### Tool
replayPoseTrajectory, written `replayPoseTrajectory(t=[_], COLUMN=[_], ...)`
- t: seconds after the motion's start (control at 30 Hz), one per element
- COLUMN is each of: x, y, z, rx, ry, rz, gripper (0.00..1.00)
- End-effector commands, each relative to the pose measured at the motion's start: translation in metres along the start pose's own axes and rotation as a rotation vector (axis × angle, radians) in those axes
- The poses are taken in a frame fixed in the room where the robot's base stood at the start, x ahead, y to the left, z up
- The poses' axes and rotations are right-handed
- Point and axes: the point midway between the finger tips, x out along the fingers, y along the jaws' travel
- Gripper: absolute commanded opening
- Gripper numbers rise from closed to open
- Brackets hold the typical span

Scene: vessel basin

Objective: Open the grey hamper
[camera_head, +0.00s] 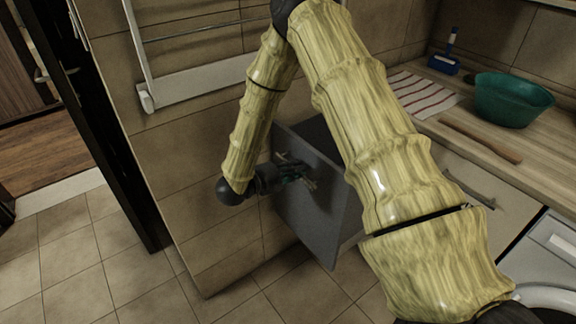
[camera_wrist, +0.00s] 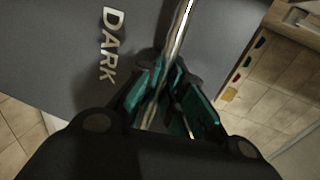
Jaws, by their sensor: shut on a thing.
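The grey hamper (camera_head: 308,215) stands low below the counter, its flat front panel facing left. In the wrist view the panel (camera_wrist: 60,35) carries the metal letters DARK. A shiny metal bar handle (camera_wrist: 182,25) runs along it. My gripper (camera_head: 298,174) is at the panel in the head view. In the wrist view its teal-lined fingers (camera_wrist: 166,88) are shut around the handle. A dark area shows behind the panel's upper edge; my arm hides much of the hamper's right side, so I cannot tell how far it stands open.
A wooden counter (camera_head: 545,150) on the right holds a green basin (camera_head: 511,99), a striped towel (camera_head: 425,94) and a blue brush (camera_head: 445,62). A towel rail (camera_head: 195,84) is on the tiled wall. Tiled floor (camera_head: 85,255) is clear at the left, near a doorway.

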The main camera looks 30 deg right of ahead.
Motion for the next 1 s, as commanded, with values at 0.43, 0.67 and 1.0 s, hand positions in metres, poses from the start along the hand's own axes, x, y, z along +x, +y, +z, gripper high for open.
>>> replayPoseTrajectory(t=[0.43, 0.67, 1.0], x=[0.0020, 0.0016, -0.0024], y=[0.0001, 0.0000, -0.0002], z=[-0.0061, -0.0055, -0.0047], rx=[0.002, 0.002, 0.002], ry=[0.014, 0.013, 0.011], rz=[0.001, 0.001, 0.001], gripper=[0.00, 0.32, 0.32])
